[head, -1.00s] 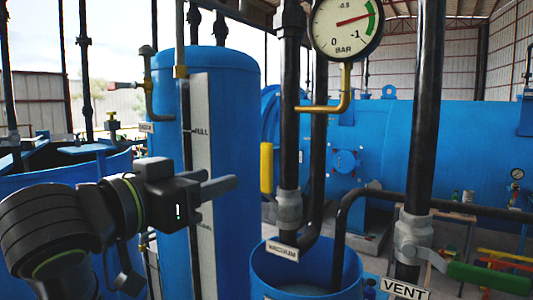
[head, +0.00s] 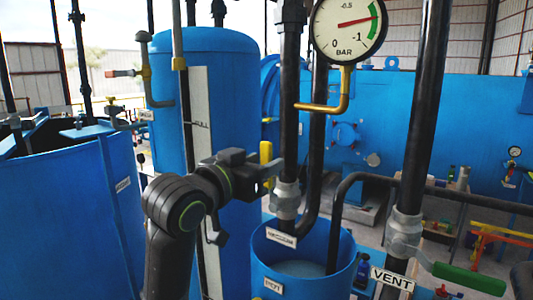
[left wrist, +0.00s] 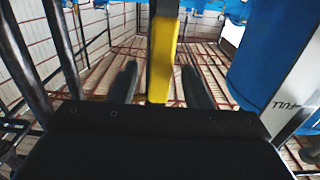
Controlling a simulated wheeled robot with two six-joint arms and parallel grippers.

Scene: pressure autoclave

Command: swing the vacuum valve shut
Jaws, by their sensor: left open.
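The vacuum valve has a grey body (head: 286,196) on a black vertical pipe, above a small white label (head: 281,237). Its yellow handle (head: 266,153) stands upright beside the pipe, in line with it. My left gripper (head: 268,178) is at the handle's lower part and hides some of it. In the left wrist view the yellow handle (left wrist: 162,60) lies between the two dark, spread fingers (left wrist: 160,84), with gaps visible on both sides. My right gripper is not in view.
A pressure gauge (head: 347,28) hangs above on a brass pipe (head: 335,106). A blue bucket (head: 262,266) stands below the valve. The vent valve's green handle (head: 470,278) is at lower right. A blue tank (head: 225,90) stands behind my left arm.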

